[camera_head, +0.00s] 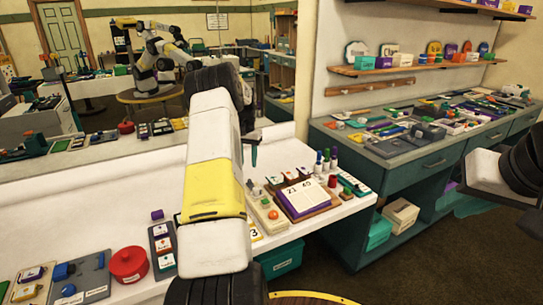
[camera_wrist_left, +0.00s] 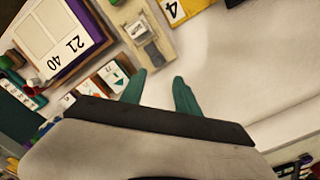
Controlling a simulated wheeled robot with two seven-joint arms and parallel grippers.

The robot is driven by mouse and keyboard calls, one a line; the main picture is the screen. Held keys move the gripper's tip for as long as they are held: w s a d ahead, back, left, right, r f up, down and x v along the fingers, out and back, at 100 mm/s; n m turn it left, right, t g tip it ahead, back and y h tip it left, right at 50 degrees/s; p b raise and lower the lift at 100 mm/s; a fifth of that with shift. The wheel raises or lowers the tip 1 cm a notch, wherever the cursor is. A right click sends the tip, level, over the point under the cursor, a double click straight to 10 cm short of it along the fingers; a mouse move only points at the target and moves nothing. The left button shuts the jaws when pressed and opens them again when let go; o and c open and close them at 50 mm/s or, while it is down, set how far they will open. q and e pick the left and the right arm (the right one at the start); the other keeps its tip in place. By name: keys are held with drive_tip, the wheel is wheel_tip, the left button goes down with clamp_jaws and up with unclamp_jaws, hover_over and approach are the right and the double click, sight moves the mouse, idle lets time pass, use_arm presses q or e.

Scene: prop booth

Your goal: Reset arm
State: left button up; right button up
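My left arm reaches up over the white counter (camera_head: 110,215) in the head view. Its gripper (camera_head: 254,150) points down past the arm, partly hidden by it. In the left wrist view, the two green fingers of my left gripper (camera_wrist_left: 160,90) are apart with nothing between them, so it is open and empty. It hangs above the counter, close to the row of small picture cards (camera_wrist_left: 100,85). Only a part of my right arm shows at the right edge of the head view; its gripper is out of view.
A number board (camera_head: 303,198) with "21" and "40" lies on the counter, beside small bottles (camera_head: 326,160). A red round container (camera_head: 129,264) and a blue-grey tray (camera_head: 80,282) stand at the lower left. A cluttered green-grey cabinet (camera_head: 440,155) stands at the right.

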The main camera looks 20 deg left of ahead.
use_arm(q)
drive_tip(key=s+d+r+t, duration=0.1)
drive_tip(key=s+d+r, duration=0.3)
drive_tip(key=d+r, duration=0.3)
drive_tip(key=s+d+r+m+t, duration=0.1)
drive_tip(key=s+d+r, duration=0.4)
drive_tip(key=r, duration=0.3)
drive_tip(key=s+d+r+t, duration=0.1)
drive_tip(key=s+d+r, duration=0.3)
drive_tip(key=d+r, duration=0.3)
drive_tip(key=s+d+t+h, duration=0.1)
drive_tip(key=s+d, duration=0.3)
drive_tip(key=s, duration=0.7)
drive_tip(key=s+d+t+h, duration=0.1)
drive_tip(key=s+d, duration=0.4)
drive_tip(key=s, duration=0.7)
drive_tip(key=shift+d+r+m+t, duration=0.2)
drive_tip(key=shift+r+m+t, duration=0.1)
drive_tip(key=shift+r+t, duration=0.25)
